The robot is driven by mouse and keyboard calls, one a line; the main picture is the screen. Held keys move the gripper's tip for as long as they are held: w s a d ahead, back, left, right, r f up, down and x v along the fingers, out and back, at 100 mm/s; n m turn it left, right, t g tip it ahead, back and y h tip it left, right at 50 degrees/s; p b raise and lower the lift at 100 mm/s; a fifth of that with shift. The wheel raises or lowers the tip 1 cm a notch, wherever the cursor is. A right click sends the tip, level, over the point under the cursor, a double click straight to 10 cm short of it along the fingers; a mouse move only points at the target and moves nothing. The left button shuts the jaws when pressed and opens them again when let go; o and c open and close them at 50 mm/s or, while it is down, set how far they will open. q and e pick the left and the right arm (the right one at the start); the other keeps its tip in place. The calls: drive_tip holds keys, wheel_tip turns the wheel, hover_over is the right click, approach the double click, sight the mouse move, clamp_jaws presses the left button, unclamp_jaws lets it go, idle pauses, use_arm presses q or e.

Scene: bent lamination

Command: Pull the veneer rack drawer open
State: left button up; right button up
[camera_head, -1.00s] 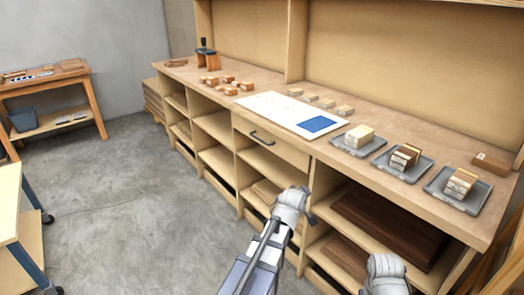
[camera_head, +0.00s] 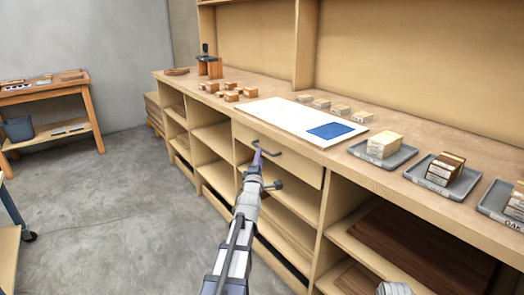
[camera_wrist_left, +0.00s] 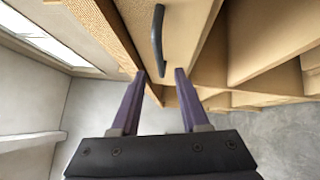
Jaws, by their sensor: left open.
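The drawer (camera_head: 300,170) is a pale wooden front under the bench top, flush with the cabinet and closed. Its dark bar handle (camera_head: 268,149) runs along the upper part of the front; it also shows in the left wrist view (camera_wrist_left: 158,40). My left gripper (camera_head: 257,158) is open and empty, its purple fingers pointing at the drawer front close to the handle. In the left wrist view the fingertips (camera_wrist_left: 160,72) stand apart, with the handle just ahead, in line with the gap. I see no contact.
A white sheet with a blue patch (camera_head: 331,130) lies on the bench above the drawer. Grey trays (camera_head: 407,154) with wood samples stand to its right, small wood blocks (camera_head: 231,95) to its left. Open shelves (camera_head: 292,204) lie below.

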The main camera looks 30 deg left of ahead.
use_arm(q)
drive_tip(key=x, duration=0.6)
drive_tip(key=shift+w+a+p, duration=0.15)
drive_tip(key=shift+w+p, duration=0.2)
drive_tip(key=shift+p, duration=0.05)
clamp_jaws()
idle(1.0)
